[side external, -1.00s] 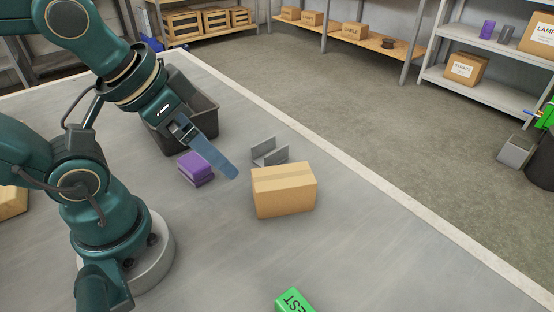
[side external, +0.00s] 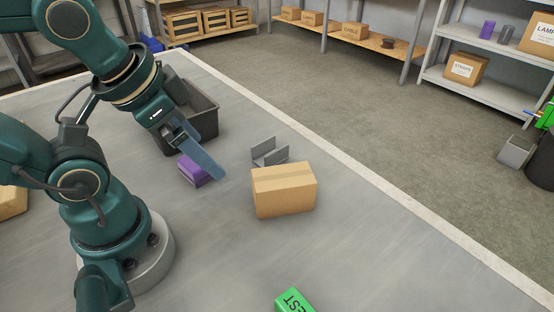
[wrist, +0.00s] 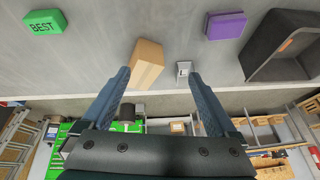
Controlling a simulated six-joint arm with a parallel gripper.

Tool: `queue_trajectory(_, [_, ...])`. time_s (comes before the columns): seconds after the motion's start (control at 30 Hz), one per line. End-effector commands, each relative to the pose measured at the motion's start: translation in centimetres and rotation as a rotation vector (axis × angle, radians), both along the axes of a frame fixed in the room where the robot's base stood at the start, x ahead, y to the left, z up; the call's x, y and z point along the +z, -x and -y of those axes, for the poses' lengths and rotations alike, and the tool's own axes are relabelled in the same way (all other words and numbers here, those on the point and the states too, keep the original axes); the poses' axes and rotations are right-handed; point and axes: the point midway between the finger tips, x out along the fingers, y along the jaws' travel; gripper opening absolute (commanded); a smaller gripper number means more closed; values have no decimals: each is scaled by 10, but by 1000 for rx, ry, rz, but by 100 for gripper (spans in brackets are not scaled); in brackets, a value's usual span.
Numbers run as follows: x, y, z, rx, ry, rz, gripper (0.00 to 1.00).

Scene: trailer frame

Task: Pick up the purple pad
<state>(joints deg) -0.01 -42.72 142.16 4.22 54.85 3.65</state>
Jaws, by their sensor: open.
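The purple pad (side external: 192,171) lies on the grey surface, partly hidden behind my gripper's fingers in the side external view. In the wrist view the purple pad (wrist: 226,25) shows at the upper right, beyond the right finger and not between the fingers. My gripper (side external: 220,174) is open and empty, with its fingers above and in front of the pad in the side view. In the wrist view my gripper (wrist: 158,80) shows two blue fingers spread wide. Whether the fingers touch the pad cannot be told, but they look apart from it.
A dark open bin (side external: 204,119) stands behind the pad. A grey bracket (side external: 269,153) and a cardboard box (side external: 285,190) stand to the right. A green block (side external: 294,301) lies at the front. The surface between box and green block is clear.

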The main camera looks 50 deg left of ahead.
Motion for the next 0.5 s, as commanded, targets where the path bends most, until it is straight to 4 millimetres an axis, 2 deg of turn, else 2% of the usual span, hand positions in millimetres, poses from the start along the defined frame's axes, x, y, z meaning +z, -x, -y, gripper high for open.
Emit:
queue_trajectory(0.3, [-22, 13, -62, -266, -407, -413, 94])
queue_trajectory(0.5, [-28, 8, -98, -466, -651, -709, 94])
